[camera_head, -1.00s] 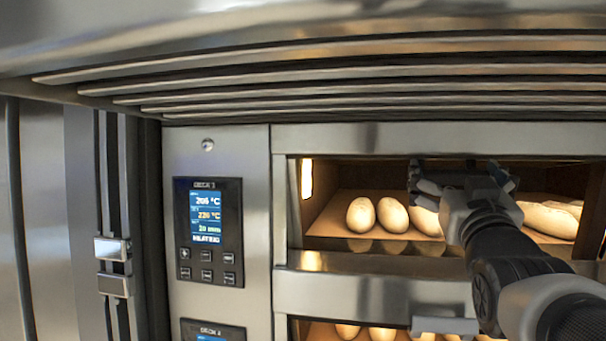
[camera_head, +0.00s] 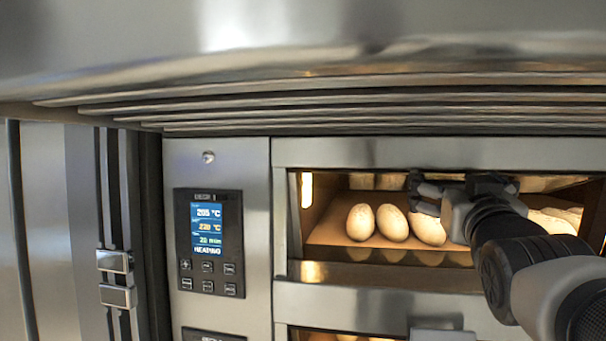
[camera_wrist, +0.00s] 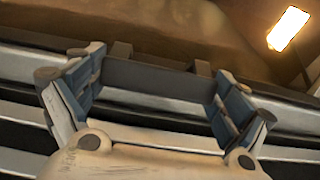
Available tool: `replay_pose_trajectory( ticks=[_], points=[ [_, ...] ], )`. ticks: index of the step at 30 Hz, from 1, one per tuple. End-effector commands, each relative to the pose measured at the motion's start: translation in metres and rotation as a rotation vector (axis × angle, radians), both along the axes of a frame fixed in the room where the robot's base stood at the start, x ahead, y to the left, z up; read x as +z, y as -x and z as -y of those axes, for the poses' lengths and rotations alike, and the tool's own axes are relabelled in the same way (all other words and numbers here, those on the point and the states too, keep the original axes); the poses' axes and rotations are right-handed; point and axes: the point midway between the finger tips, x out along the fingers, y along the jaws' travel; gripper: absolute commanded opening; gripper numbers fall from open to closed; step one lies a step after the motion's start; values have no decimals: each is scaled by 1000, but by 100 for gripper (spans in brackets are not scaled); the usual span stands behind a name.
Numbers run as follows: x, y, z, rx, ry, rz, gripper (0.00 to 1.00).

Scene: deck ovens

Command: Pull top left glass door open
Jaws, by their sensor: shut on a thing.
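The top oven door is a wide glass pane (camera_head: 335,205) in a steel frame, with pale loaves (camera_head: 393,223) on a lit deck behind it. My gripper (camera_head: 465,185) is at the upper part of this door, right of the loaves that show clearly. In the wrist view my gripper (camera_wrist: 158,85) has its two blue-padded fingers at either end of a short dark bar handle (camera_wrist: 155,76), and is shut on it. In the head view the handle is mostly hidden by my gripper and arm. How far the door is tilted is hard to tell.
A control panel (camera_head: 209,243) with a lit display is left of the door. A second deck with its own handle (camera_head: 442,335) is below. A steel hood with ridges (camera_head: 350,108) overhangs above. A lamp (camera_wrist: 288,28) glows inside the oven.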

Motion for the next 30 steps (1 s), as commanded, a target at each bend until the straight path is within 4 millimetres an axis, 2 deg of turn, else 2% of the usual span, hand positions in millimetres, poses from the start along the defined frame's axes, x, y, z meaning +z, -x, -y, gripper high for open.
replay_pose_trajectory(
  ticks=[1,12,13,16,26,30],
  points=[
    [6,1,-1,1,-3,-13,50],
    [3,2,0,-1,-10,-35,50],
    [3,2,0,-1,-10,-34,94],
    [3,2,0,-1,-10,-34,100],
    [2,2,0,-1,-10,-35,100],
    [2,8,-2,-1,-10,-34,100]
  ],
)
